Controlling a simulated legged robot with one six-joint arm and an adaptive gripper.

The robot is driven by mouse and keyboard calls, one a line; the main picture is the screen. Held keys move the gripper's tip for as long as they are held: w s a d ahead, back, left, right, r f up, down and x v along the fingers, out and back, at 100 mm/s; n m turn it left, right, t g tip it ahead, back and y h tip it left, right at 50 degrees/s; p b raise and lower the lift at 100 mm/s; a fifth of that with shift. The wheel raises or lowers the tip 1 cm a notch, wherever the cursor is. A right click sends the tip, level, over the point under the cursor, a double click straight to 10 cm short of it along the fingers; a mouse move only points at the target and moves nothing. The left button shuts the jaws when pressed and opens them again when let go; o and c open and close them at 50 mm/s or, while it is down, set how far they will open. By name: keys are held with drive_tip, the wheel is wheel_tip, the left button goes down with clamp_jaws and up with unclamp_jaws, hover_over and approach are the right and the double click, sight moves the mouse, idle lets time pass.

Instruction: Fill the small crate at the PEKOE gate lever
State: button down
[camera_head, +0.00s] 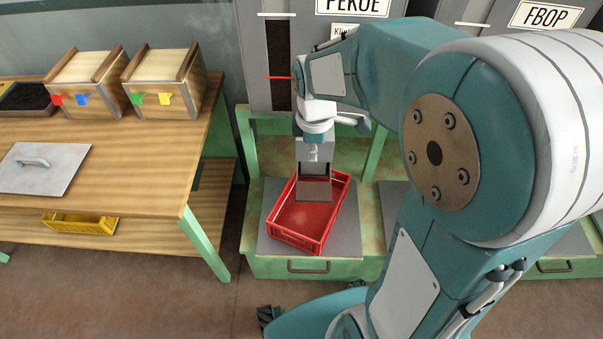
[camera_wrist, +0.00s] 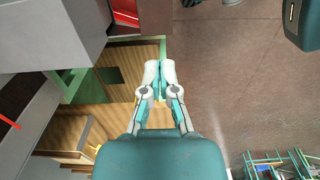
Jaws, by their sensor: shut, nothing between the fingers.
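The red small crate (camera_head: 303,215) stands on a grey plate below the PEKOE bin (camera_head: 318,20), slightly turned. Its visible inside shows bare red, and no tea can be made out in it. A grey spout (camera_head: 314,182) is above its back part. In the wrist view a bit of the crate (camera_wrist: 127,14) shows at the top. My gripper (camera_head: 362,124) is at the front of the PEKOE bin, above and right of the spout. In the wrist view its fingers (camera_wrist: 160,66) are together and hold nothing. I cannot make out the gate lever clearly; my wrist covers part of the bin front.
A wooden table (camera_head: 150,165) stands at left with two wooden boxes (camera_head: 85,80) (camera_head: 165,80), a dark tray (camera_head: 22,98) and a grey lid (camera_head: 42,167). A yellow crate (camera_head: 80,223) is on its lower shelf. The FBOP bin sign (camera_head: 546,15) is at right. Floor in front is clear.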

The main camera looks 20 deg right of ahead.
sight(313, 192)
drive_tip(key=f, duration=0.9)
drive_tip(key=d+f, duration=0.1)
drive_tip(key=f, duration=0.3)
drive_tip(key=shift+f, duration=0.3)
drive_tip(key=shift+w+a+f, duration=0.1)
drive_tip(key=shift+a+f, duration=0.1)
drive_tip(key=shift+f, duration=0.1)
drive_tip(key=shift+f, duration=0.1)
